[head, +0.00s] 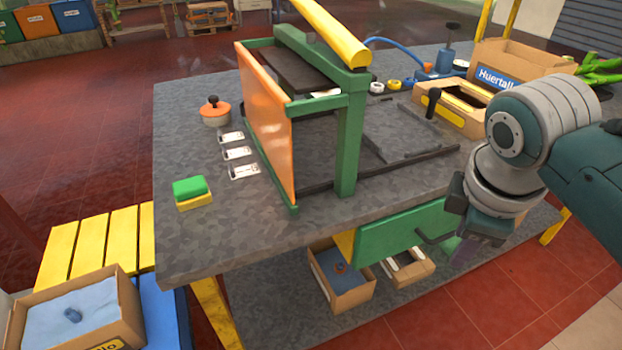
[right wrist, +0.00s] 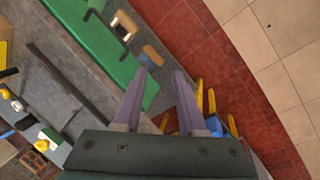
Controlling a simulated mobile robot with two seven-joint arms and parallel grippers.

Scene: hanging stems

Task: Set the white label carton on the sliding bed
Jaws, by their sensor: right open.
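The sliding bed (head: 403,132) looks like the flat grey plate on dark rails, right of the green press frame (head: 348,140); its top looks bare. A small open carton with a white strip (head: 408,270) sits on the lower shelf under the table's front edge; I cannot tell for certain that it is the white label carton. My right gripper (head: 462,252) hangs beyond the table's front edge, right of that carton and apart from it. In the right wrist view its two fingers (right wrist: 160,72) are spread with nothing between them. My left gripper is not in view.
A larger open carton (head: 341,283) stands beside it on the shelf. A green panel (head: 402,232) with a dark handle fronts the table. On top are an orange guard (head: 268,120), a carton with a dark opening (head: 456,107) and a blue-labelled carton (head: 520,62).

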